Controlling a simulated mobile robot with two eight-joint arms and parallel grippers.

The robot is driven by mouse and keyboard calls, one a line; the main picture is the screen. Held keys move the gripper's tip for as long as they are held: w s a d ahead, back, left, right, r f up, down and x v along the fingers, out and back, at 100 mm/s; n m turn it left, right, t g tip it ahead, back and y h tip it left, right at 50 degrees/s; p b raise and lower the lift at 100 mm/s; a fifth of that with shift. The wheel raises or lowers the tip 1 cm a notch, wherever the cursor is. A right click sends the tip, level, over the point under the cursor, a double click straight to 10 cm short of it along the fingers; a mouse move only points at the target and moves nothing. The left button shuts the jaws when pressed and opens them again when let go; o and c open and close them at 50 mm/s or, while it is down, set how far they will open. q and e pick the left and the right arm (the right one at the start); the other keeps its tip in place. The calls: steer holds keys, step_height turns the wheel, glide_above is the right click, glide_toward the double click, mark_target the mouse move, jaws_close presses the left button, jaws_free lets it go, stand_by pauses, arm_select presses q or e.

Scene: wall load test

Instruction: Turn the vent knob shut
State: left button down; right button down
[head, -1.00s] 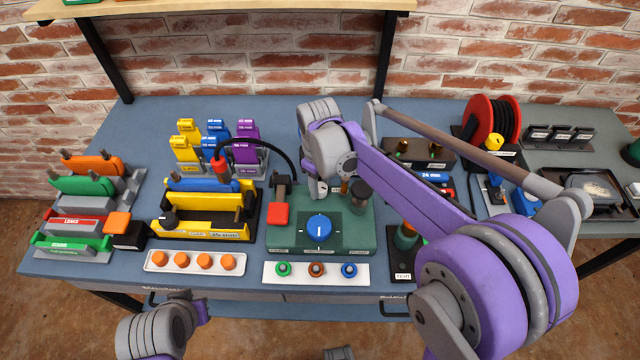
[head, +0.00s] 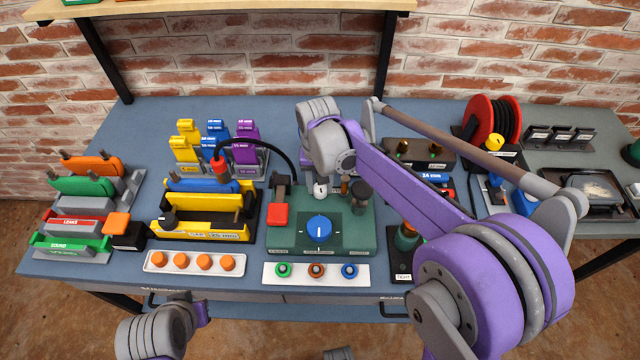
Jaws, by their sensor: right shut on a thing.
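A green box (head: 360,237) stands at the front middle of the bench. A blue knob (head: 319,229) with a white pointer line sits on its front part, uncovered, with the line running front to back. My right gripper (head: 331,188) reaches down to the back of this box, well behind the blue knob. My wrist covers most of it. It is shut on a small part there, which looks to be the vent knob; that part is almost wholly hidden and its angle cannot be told. Of my left arm only a link shows at the bottom left.
A black-topped post (head: 360,197) stands close right of my right gripper. A red block (head: 278,213) and a black hose (head: 270,143) are at its left. A white strip with ringed coloured pieces (head: 300,270) lies in front. Coloured racks fill the left.

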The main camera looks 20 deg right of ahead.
mark_target(320, 187)
steer(key=shift+m, duration=1.1)
steer(key=shift+c, duration=2.1)
jaws_free()
step_height(320, 187, up, 11)
steer(key=shift+p, duration=0.35)
steer(key=shift+f, duration=0.1)
steer(key=s+d+f+n+t+p, duration=0.1)
steer(key=s+d+f+n+t, duration=0.1)
steer(key=s, duration=0.8)
steer(key=s+d+f+n+t+p, duration=0.1)
steer(key=s+f, duration=0.4)
steer(key=s, duration=0.5)
steer(key=shift+s+d+f+n+t+p, duration=0.2)
steer(key=shift+s+d+n+t+p, duration=0.15)
steer(key=shift+d+n+t, duration=0.75)
